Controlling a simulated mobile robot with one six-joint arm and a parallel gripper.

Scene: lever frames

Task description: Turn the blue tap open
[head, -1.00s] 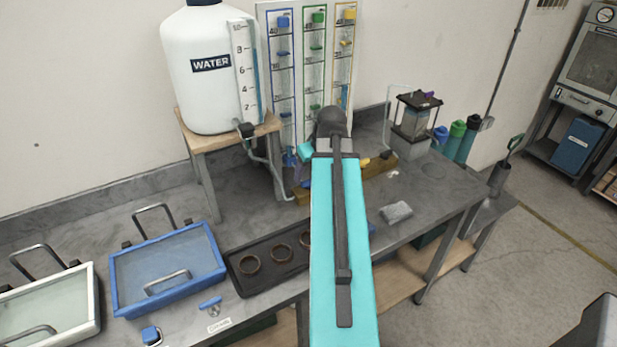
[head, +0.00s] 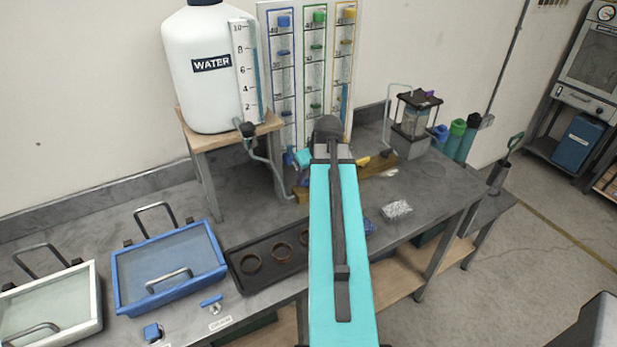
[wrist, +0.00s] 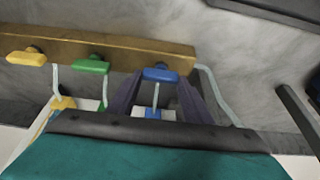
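The blue tap (wrist: 160,74) is on the wooden bar (wrist: 110,50) in the wrist view, at the right end of a row with a green tap (wrist: 90,66) and a yellow tap (wrist: 27,57). Its handle lies crosswise along the bar. My gripper (wrist: 158,84) is open, with one dark purple finger on each side of the blue tap. I cannot tell whether either finger touches the handle. In the head view the wooden bar (head: 380,164) shows behind my teal arm, and the blue tap cannot be made out.
A white water tank (head: 208,85) stands on a wooden stand (head: 190,140), with a hose running down. A tube panel (head: 300,20) is behind the bar. A black tray with rings (head: 243,275) and a blue-framed box (head: 120,290) are on the bench. A lantern-like device (head: 412,125) stands right.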

